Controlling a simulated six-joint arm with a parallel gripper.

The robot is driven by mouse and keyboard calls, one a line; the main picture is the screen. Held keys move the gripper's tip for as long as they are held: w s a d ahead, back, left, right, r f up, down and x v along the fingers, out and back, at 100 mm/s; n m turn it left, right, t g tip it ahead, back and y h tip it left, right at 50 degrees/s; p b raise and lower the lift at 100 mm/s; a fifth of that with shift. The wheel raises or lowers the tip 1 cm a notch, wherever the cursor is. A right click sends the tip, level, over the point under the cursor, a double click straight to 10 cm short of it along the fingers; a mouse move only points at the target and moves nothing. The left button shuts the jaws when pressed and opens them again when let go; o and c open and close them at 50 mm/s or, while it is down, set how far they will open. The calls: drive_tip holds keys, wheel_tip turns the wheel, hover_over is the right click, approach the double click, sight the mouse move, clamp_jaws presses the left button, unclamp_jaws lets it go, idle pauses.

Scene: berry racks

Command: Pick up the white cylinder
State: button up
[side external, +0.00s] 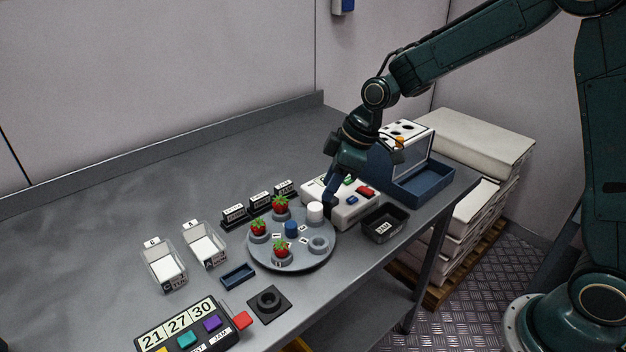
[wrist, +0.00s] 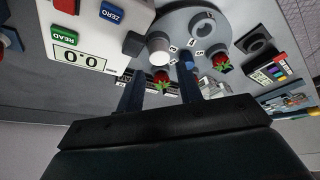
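The white cylinder (side external: 315,210) stands upright near the back right rim of a round grey plate (side external: 262,257). In the wrist view the white cylinder (wrist: 158,46) shows beyond the fingertips, roughly in line with the gap between them. My gripper (side external: 330,200) is just to the right of the cylinder in the side view and looks apart from it. In the wrist view my gripper (wrist: 162,74) has its two dark fingers spread with nothing held between them.
The plate also bears strawberries (side external: 281,249), a blue cylinder (side external: 291,229) and an empty grey ring (side external: 318,244). A white scale (side external: 352,212) stands close on the right, with a black tray (side external: 384,222) in front. Black label blocks (side external: 260,201) stand behind the plate.

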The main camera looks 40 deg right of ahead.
sight(316, 206)
drive_tip(key=shift+w+a+f, duration=0.15)
drive_tip(key=shift+w+f, duration=0.05)
drive_tip(key=shift+f, duration=0.35)
drive_tip(key=shift+x, duration=2.6)
drive_tip(key=shift+w+r, duration=0.1)
drive_tip(key=shift+w, duration=0.05)
drive_tip(key=shift+c, duration=0.5)
drive_tip(key=c, duration=0.6)
drive_tip(key=shift+c, duration=0.2)
drive_tip(key=shift+r, duration=0.1)
wheel_tip(316, 206, up, 20)
